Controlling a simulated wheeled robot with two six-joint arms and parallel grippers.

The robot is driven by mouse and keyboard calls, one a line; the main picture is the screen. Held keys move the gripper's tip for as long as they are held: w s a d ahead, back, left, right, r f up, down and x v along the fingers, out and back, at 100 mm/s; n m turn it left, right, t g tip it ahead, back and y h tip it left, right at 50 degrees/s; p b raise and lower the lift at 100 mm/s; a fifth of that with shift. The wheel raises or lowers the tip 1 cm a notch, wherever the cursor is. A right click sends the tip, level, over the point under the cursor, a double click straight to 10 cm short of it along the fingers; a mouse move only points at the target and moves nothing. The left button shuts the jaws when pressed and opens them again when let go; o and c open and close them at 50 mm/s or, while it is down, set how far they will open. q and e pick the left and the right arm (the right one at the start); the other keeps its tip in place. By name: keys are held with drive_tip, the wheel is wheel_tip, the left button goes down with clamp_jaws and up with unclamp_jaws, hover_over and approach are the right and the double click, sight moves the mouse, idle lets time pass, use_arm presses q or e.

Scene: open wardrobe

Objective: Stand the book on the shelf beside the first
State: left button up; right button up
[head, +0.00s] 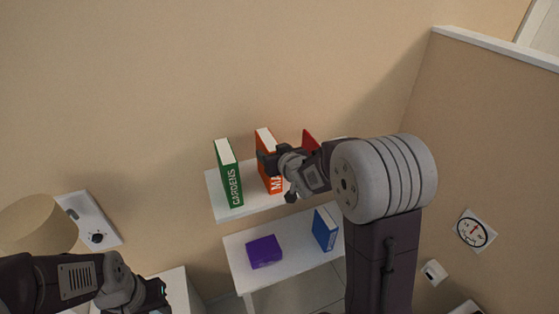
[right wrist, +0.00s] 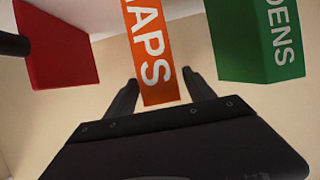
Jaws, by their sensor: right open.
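A green book marked GARDENS (head: 229,175) stands upright at the left end of the upper white shelf (head: 217,205). An orange book marked MAPS (head: 264,142) stands upright to its right, with a gap between them. My right gripper (head: 274,168) is at the orange book's spine. In the right wrist view, the open fingers (right wrist: 162,92) are on either side of the orange spine (right wrist: 150,60); whether they touch it I cannot tell. The green book (right wrist: 258,50) is beyond the right finger. My left gripper (head: 158,297) is low at the left, away from the books; its jaws are unclear.
A red object (head: 310,141) is on the upper shelf, partly hidden by my right arm; it also shows in the right wrist view (right wrist: 55,45). A purple box (head: 264,252) and a blue book (head: 325,229) are on the lower shelf (head: 290,258). A lampshade (head: 38,224) is at left.

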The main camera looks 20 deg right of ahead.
drive_tip(key=b+v, duration=0.1)
drive_tip(key=v, duration=0.7)
drive_tip(key=shift+s, duration=0.25)
drive_tip(key=shift+r, duration=0.1)
drive_tip(key=s+a+f+g, duration=0.3)
drive_tip(key=s+f+g, duration=0.9)
drive_tip(key=s+f, duration=0.7)
drive_tip(key=shift+s+f+m, duration=0.25)
drive_tip(key=shift+s+m, duration=0.05)
drive_tip(key=shift+s, duration=0.7)
